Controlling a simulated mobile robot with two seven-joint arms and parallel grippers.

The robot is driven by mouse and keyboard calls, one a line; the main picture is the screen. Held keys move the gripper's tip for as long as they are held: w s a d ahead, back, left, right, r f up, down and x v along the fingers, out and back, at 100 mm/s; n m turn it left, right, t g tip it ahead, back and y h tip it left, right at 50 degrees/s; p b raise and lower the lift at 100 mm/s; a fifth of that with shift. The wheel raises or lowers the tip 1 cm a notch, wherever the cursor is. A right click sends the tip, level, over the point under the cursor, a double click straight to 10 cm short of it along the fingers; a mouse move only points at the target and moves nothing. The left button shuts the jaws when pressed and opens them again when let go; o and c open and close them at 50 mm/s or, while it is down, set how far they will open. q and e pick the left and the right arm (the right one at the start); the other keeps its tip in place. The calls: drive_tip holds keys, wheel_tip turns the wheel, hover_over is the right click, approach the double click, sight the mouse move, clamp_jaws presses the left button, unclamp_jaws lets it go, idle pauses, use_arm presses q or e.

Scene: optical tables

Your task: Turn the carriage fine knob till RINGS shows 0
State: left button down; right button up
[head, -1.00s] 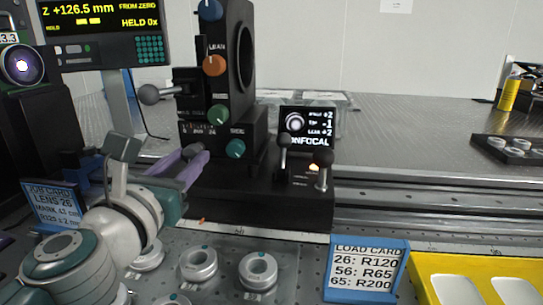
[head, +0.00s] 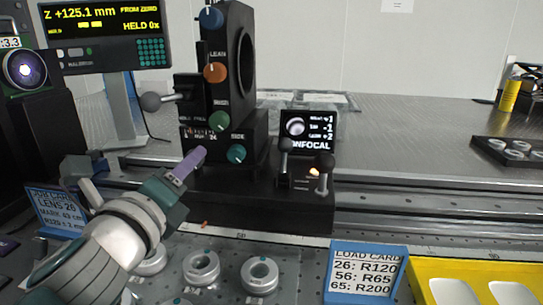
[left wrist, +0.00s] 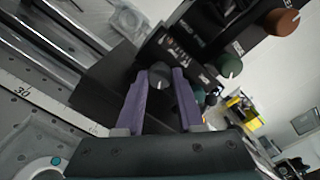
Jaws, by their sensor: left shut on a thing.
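My left gripper (head: 200,154) has purple fingers at the lower front of the black carriage (head: 236,178). In the left wrist view its fingers (left wrist: 162,92) are shut on a dark grey round knob (left wrist: 160,75), apparently the carriage fine knob. In the head view the fingers hide this knob. The small CONFOCAL screen (head: 309,131) shows a ring picture and three short lines; they look like 1, -1 and 2, but the labels are too small to read surely. The large readout (head: 105,32) shows Z +125.1 mm and HELD 0x. My right gripper is not in view.
Two levers (head: 325,162) stand right of the carriage. Lens rings (head: 202,267), a load card (head: 366,272) and a yellow tray (head: 420,280) lie in front.

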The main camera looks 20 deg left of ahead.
use_arm(q)
drive_tip(key=shift+w+d+r+n, duration=0.2)
drive_tip(key=shift+d+n, duration=0.1)
drive_tip(key=shift+n, duration=0.3)
drive_tip(key=c, duration=0.9)
unclamp_jaws()
drive_tip(key=shift+s+f, duration=0.1)
drive_tip(key=shift+c, duration=0.2)
drive_tip(key=o, duration=0.3)
drive_tip(key=shift+d+n, duration=0.25)
drive_tip(key=shift+n, duration=0.05)
drive_tip(key=shift+o, duration=0.6)
drive_tip(key=shift+a, duration=0.2)
drive_tip(key=shift+f, duration=0.1)
